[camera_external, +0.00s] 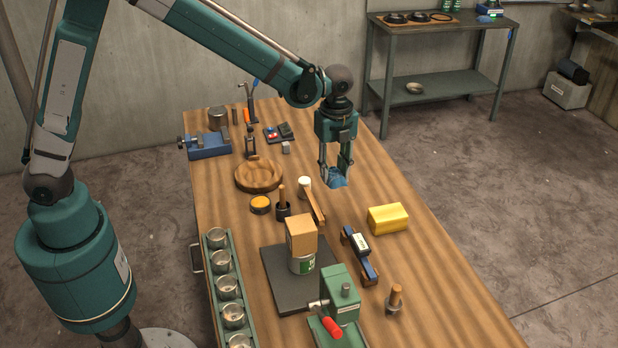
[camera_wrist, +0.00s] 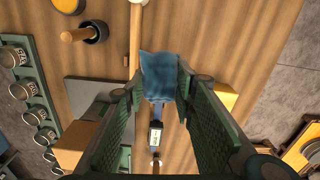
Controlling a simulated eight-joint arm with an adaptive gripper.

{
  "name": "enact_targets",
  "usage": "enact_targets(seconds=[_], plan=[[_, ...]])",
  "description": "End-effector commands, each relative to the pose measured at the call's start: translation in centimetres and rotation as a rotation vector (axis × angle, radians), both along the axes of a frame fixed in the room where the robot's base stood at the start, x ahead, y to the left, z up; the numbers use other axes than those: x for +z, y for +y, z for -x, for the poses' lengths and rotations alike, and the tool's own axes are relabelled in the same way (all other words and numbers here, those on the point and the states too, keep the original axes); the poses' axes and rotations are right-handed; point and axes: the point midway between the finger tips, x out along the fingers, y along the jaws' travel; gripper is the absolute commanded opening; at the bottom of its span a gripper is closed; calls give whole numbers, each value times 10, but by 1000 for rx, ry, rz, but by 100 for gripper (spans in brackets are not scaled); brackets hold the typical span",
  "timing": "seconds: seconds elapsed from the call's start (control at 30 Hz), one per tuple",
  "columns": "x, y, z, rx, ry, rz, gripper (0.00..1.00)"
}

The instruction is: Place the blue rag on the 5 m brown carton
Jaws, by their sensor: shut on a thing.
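My gripper (camera_external: 335,170) is shut on the blue rag (camera_external: 336,180) and holds it above the wooden table. In the wrist view, the crumpled rag (camera_wrist: 160,70) sits between the fingertips of my gripper (camera_wrist: 160,84). A small brown carton (camera_external: 301,234) rests on top of a light can (camera_external: 302,263) on a dark mat. The carton is nearer the camera and left of my gripper in the external view. It shows in part at the lower left of the wrist view (camera_wrist: 72,145), beside the left finger. No "5 m" marking is readable on it.
A yellow block (camera_external: 388,218) lies right of the mat (camera_external: 283,284). A green device with a red handle (camera_external: 341,295) stands close in front of the carton. A rack of cups (camera_external: 225,285) lines the left edge. A round wooden dish (camera_external: 258,175) sits farther back.

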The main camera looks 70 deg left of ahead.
Motion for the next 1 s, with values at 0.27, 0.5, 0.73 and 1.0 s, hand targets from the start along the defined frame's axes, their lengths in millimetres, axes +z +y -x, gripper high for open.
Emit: enact_targets(seconds=[0.27,0.5,0.73,1.0], plan=[[48,-65,40,-30,0,0,17],[85,-114,80,-53,0,0,17],[116,-154,119,-73,0,0,17],[136,-180,149,-87,0,0,17]])
